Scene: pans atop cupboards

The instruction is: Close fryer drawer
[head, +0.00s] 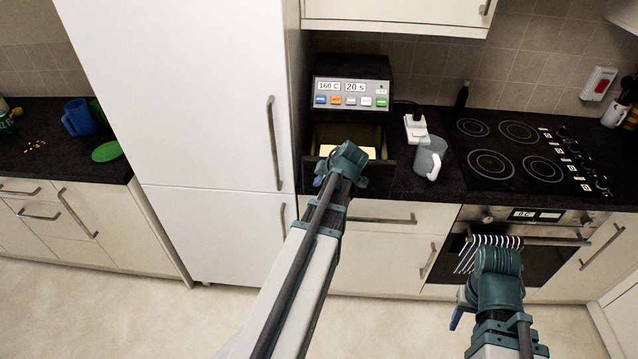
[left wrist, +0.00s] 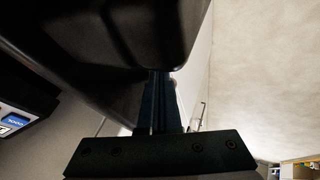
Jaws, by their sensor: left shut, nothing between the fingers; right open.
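The black fryer (head: 352,92) stands on the counter beside the tall white fridge. Its panel reads 160 C and 20 s. Its drawer (head: 377,178) is pulled out toward me, with something pale inside. My left gripper (head: 342,163) is at the drawer's front and covers part of it; its fingertips are hidden in the head view. In the left wrist view the shut, empty fingers (left wrist: 160,100) reach to the dark drawer (left wrist: 120,35); I cannot tell if they touch it. My right gripper (head: 493,255) is open, low in front of the oven, away from the fryer.
A grey mug (head: 430,158) stands right of the drawer, near a white socket block (head: 415,128). The hob (head: 510,150) is further right. The fridge (head: 200,110) walls off the left side.

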